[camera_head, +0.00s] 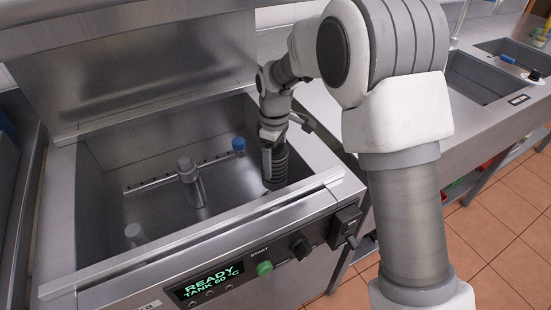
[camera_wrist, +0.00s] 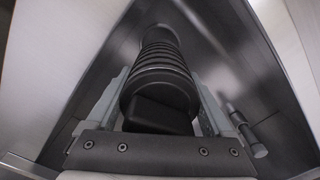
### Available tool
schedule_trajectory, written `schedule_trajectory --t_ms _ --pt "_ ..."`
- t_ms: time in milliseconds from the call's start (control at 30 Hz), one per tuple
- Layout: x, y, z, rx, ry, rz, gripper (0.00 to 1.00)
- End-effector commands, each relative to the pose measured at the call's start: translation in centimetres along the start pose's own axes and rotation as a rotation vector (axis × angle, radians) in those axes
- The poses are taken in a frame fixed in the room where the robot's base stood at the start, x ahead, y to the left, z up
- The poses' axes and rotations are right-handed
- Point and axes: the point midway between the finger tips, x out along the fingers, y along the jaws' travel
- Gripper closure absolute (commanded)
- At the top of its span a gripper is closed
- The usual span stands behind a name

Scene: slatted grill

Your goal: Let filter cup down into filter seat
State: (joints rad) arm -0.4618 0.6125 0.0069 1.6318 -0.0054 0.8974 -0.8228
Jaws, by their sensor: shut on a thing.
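The filter cup (camera_head: 274,168) is a dark ribbed cylinder, held roughly upright inside the right end of the steel tank. It also shows in the wrist view (camera_wrist: 162,72), pointing away from the camera between the two grey fingers. My gripper (camera_head: 272,138) is shut on its upper end; in the wrist view my gripper (camera_wrist: 160,100) has one finger on each side of it. The cup's lower end is close to the tank floor in the right corner; I cannot tell whether it touches. I cannot make out the filter seat; the cup may hide it.
The tank (camera_head: 125,255) has a raised front rim and walls close to the cup. A grey post (camera_head: 190,180), a spray bar (camera_head: 150,184) and a blue knob (camera_head: 239,145) stand left of the cup. The control panel (camera_head: 208,284) reads READY. Sinks are at far right.

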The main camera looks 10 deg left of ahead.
Motion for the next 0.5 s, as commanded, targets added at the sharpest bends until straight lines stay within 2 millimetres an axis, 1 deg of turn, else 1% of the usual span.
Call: schedule_trajectory --t_ms 133,367,500 --pt "-0.3 0.0 0.0 0.019 0.001 0.001 0.92" --pt "1.4 0.0 0.0 0.02 0.001 0.0 0.92" --pt "2.7 0.0 0.0 0.02 0.0 0.0 0.92"
